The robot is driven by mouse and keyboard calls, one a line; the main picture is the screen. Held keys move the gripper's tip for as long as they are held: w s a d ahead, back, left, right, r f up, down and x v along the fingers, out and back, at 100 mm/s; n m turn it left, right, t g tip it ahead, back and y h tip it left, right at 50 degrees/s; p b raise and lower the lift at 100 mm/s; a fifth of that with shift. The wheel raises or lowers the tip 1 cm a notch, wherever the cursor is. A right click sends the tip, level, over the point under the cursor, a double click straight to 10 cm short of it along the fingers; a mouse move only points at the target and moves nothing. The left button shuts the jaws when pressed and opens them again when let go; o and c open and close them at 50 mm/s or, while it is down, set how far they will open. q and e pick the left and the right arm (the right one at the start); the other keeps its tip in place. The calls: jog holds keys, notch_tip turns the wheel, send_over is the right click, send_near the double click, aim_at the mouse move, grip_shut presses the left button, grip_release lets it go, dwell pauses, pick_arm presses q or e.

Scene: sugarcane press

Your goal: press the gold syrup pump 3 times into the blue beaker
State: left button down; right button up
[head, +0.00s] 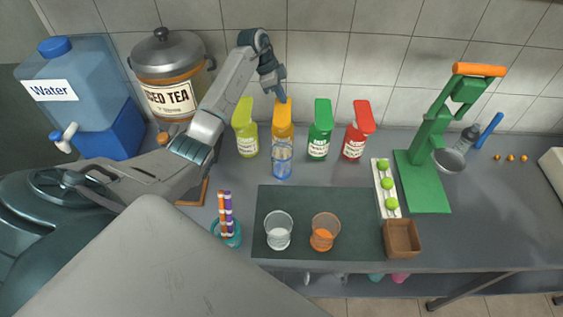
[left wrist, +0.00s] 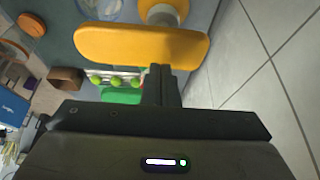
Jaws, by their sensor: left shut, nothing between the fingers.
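The gold syrup pump (head: 283,115) stands in the row of bottles near the back wall. The blue beaker (head: 282,163) is clear and stands in front of it, overlapping its lower part in the head view. My left gripper (head: 281,97) is shut and empty, with its fingertips at the top of the gold pump. In the left wrist view, the gold pump head (left wrist: 140,45) lies just beyond the shut fingers (left wrist: 160,84). I cannot tell whether they touch it. My right gripper is not in view.
Beside the gold pump stand a yellow-green pump (head: 245,128), a green pump (head: 319,130) and a red pump (head: 356,132). A dark mat (head: 300,200) holds two cups. A green press (head: 425,170) stands right; an iced tea urn (head: 168,70) and water jug (head: 70,85) stand left.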

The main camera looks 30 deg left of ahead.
aim_at(281, 106)
pick_arm(q)
jog(key=shift+f, duration=0.25)
dwell(0.3)
jog(key=shift+f+b, duration=0.85)
jog(key=shift+f, duration=1.1)
jog(key=shift+r, duration=0.1)
jog(key=shift+r+p, duration=1.9)
jog(key=shift+r, duration=0.2)
jog(key=shift+f, duration=0.1)
